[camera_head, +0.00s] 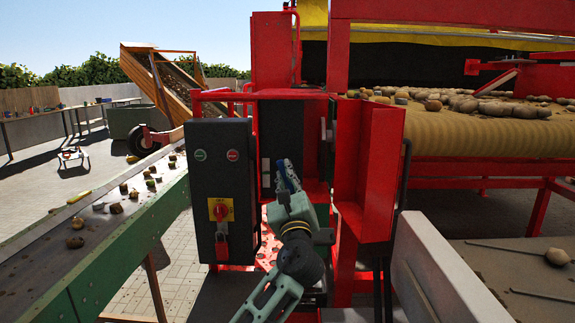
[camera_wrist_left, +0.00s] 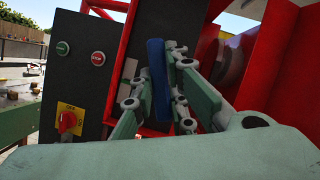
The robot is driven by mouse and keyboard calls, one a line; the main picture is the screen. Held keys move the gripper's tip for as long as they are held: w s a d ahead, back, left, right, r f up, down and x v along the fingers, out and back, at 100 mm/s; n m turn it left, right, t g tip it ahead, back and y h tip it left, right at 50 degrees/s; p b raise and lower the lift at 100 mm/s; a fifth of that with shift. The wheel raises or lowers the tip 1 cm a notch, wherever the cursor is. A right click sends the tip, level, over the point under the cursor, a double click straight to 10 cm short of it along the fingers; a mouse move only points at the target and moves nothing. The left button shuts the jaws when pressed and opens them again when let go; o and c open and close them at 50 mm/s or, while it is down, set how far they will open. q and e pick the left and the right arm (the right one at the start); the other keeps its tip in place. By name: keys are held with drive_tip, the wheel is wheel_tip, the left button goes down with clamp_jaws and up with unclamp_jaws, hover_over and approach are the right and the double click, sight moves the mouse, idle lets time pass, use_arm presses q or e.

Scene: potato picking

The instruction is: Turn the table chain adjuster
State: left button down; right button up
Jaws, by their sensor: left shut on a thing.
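A blue bar-shaped handle (camera_wrist_left: 158,78), which seems to be part of the chain adjuster, stands upright in front of a dark panel on the red machine frame. My left gripper (camera_head: 288,180) is shut on this handle, with a finger on each side of it in the left wrist view. In the head view only a little blue shows between the fingers, and the gripper and wrist hide what lies behind. I cannot tell how the handle joins the machine. My right gripper is not in view.
A dark control box (camera_head: 221,180) with green and red buttons and a red switch (camera_head: 221,212) on a yellow plate stands left of my gripper. A red post (camera_head: 366,170) stands close on the right. A conveyor (camera_head: 110,245) with potatoes runs at the left.

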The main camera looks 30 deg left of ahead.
use_arm(q)
drive_tip(key=shift+w+a, duration=0.3)
drive_tip(key=shift+w, duration=0.2)
drive_tip(key=shift+w+a, duration=0.25)
drive_tip(key=shift+w, duration=0.2)
idle(0.4)
drive_tip(key=m+p, duration=0.2)
drive_tip(key=shift+r+m+t+h+p, duration=0.2)
drive_tip(key=shift+m+t+h+p, duration=0.2)
drive_tip(key=m+t+h+p, duration=0.1)
drive_tip(key=m+p, duration=0.1)
drive_tip(key=m+h+p, duration=0.1)
drive_tip(key=m+p, duration=0.1)
drive_tip(key=m, duration=0.1)
drive_tip(key=shift+a+t+h+p, duration=0.1)
drive_tip(key=shift+t+h+p, duration=0.2)
drive_tip(key=shift+t+p, duration=0.1)
drive_tip(key=shift+f+m, duration=0.15)
drive_tip(key=shift+m, duration=0.15)
drive_tip(key=shift+f+b, duration=0.1)
drive_tip(key=shift+b, duration=0.2)
drive_tip(key=shift+n+y+b, duration=0.3)
drive_tip(key=shift+n+y, duration=0.1)
drive_tip(key=shift+n, duration=0.4)
drive_tip(key=shift+s, duration=0.1)
